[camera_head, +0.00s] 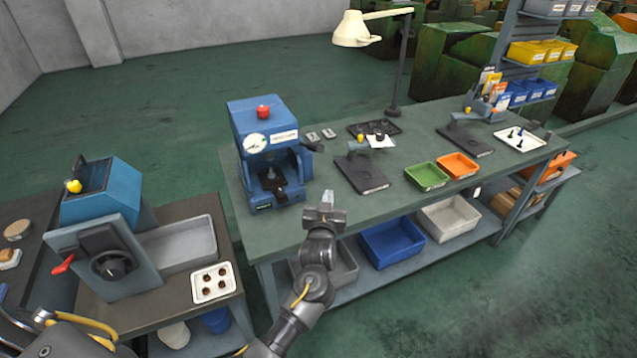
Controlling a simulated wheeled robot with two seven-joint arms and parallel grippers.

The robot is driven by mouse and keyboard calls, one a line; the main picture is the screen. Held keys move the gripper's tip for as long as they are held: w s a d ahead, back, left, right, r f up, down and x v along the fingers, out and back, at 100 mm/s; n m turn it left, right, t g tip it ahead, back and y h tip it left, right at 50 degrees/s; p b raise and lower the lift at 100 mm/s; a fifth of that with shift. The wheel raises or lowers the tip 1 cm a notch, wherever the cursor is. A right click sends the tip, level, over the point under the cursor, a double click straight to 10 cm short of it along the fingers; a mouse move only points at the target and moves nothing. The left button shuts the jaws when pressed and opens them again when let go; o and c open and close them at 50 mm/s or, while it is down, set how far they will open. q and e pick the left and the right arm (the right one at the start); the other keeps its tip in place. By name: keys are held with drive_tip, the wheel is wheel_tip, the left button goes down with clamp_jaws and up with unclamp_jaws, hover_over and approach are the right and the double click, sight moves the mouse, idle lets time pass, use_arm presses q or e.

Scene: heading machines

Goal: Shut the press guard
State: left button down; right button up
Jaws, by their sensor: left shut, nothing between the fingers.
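A blue press (262,120) with a red button on top, a round gauge and a white label stands at the left end of the green workbench. Its lower front is open and the dark tooling (271,181) inside shows. I cannot clearly make out the guard as a separate panel; nothing covers the lower opening. My left gripper (327,198) is shut and empty, at the bench's front edge, to the right of and nearer than the press, apart from it. My right gripper is not in view.
The workbench (400,205) holds black fixtures (362,173), a green tray (427,176), an orange tray (458,165) and a tall lamp (357,30). Bins stand on its lower shelf. Bench front beside the press is clear.

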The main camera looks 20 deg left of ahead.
use_arm(q)
drive_tip(key=s+a+f+m+t+h+b, duration=0.1)
drive_tip(key=s+a+f+m+b, duration=0.2)
drive_tip(key=a, duration=0.5)
drive_tip(key=s+a+f+m+b, duration=0.1)
drive_tip(key=s+a+m+b, duration=0.1)
drive_tip(key=a+m, duration=0.35)
drive_tip(key=s+r+m+g+h+b, duration=0.15)
drive_tip(key=s+r+m+h, duration=0.25)
drive_tip(key=m+h, duration=0.85)
drive_tip(key=w+d+m+y+p, duration=0.1)
drive_tip(key=w+m+y+p, duration=0.2)
drive_tip(key=w, duration=1)
drive_tip(key=shift+d+f+y+p, duration=0.25)
drive_tip(key=shift+d+y+p, duration=0.2)
drive_tip(key=shift+p, duration=0.75)
